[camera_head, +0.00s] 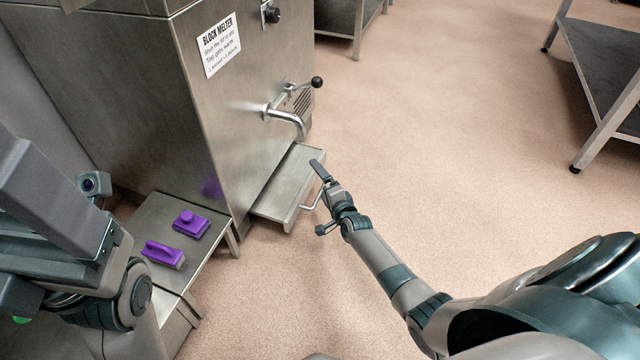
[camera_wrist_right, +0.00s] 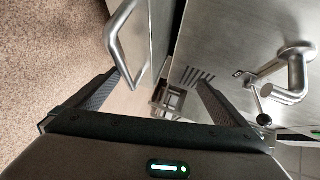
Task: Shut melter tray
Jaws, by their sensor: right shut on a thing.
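The melter tray (camera_head: 275,196) is a flat steel drawer low on the front of the block melter (camera_head: 160,90), and it stands out from the body. Its bent bar handle (camera_head: 309,206) is on its front, and the handle shows large in the right wrist view (camera_wrist_right: 117,50). My right gripper (camera_head: 318,185) is at the tray's front, shut on the handle; one dark finger shows beside it. In the wrist view the exact contact is hard to see. My left arm is at the left edge, and its fingertips are not visible.
A spout with a black-knobbed lever (camera_head: 290,108) sticks out above the tray. A low steel bench (camera_head: 150,212) left of the tray holds two purple-handled tools (camera_head: 190,224). A steel table (camera_head: 600,70) stands at right. The floor between is clear.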

